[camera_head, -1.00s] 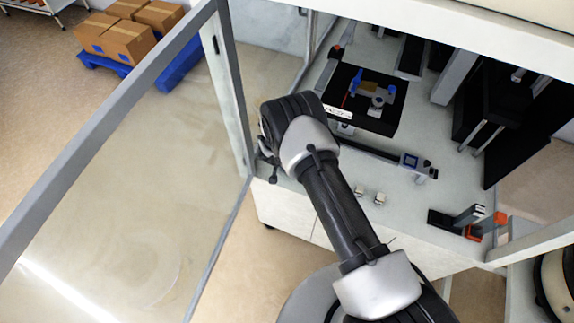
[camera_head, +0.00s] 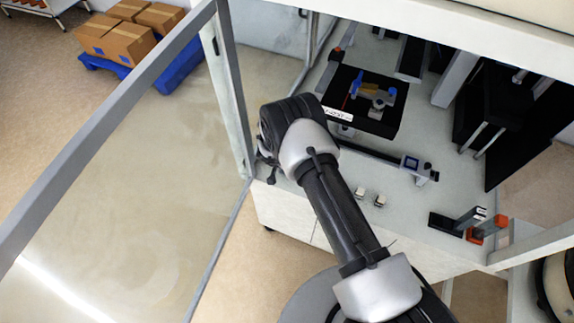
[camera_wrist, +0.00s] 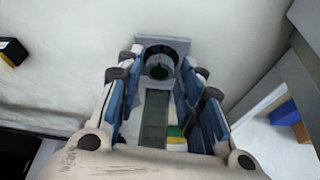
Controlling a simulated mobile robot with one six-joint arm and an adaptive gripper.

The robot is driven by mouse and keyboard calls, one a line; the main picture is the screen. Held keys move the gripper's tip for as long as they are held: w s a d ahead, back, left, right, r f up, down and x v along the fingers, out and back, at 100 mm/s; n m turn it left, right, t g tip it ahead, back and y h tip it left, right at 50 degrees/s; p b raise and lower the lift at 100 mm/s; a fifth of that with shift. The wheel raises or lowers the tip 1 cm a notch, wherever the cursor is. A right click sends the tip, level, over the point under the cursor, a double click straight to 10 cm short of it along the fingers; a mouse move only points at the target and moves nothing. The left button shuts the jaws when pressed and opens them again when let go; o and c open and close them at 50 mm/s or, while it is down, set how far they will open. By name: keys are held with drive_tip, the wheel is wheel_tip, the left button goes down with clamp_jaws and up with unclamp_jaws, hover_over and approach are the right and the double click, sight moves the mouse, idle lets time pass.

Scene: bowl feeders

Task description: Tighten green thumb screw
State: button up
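I see gaps between the fingers and the screw, and nothing is held. A strip of grey metal and a smaller green and yellow patch (camera_wrist: 175,132) show lower down between the fingers. In the head view my arm hides the screw, and little of the gripper shows beside the cabinet's post.
In the head view a black fixture plate (camera_head: 385,127) with blue and yellow parts stands inside the cabinet. A glass door (camera_head: 120,170) is left of my arm. Two small knobs (camera_head: 379,201) sit on the cabinet's front ledge. Boxes (camera_head: 125,42) stand on a blue pallet far left.

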drive_tip(key=v, duration=1.2)
